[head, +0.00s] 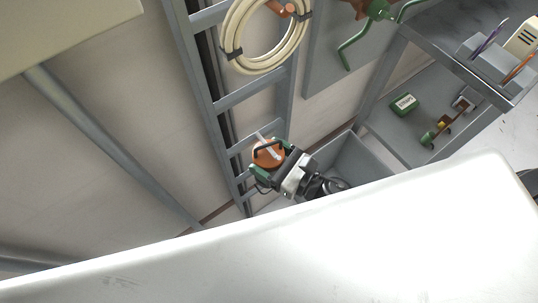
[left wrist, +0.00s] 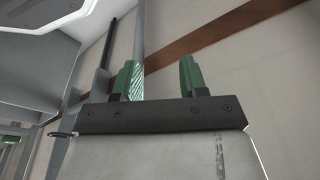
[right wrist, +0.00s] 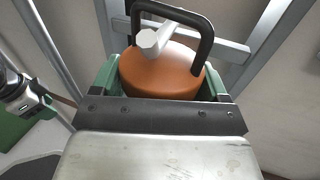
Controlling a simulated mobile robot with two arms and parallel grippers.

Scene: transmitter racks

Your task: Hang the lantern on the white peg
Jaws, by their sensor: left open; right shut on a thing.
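The lantern is orange with a black loop handle; it shows in the head view (head: 267,156) and the right wrist view (right wrist: 160,75). My right gripper (head: 272,163) is shut on its body, with green fingers on both sides. The white peg (right wrist: 153,40) has its blunt end towards the camera and appears within the handle's loop, below the top bar. I cannot tell whether the handle touches it. The peg also shows by the handle in the head view (head: 262,137). My left gripper (left wrist: 158,80) is open and empty, seen only in the left wrist view.
A grey ladder-like rack (head: 232,101) stands against the wall behind the lantern. A coiled cream cable (head: 234,50) and a green crank handle (head: 351,50) hang above. A grey shelf unit (head: 390,128) with small items stands right, beside a grey bin (head: 362,155).

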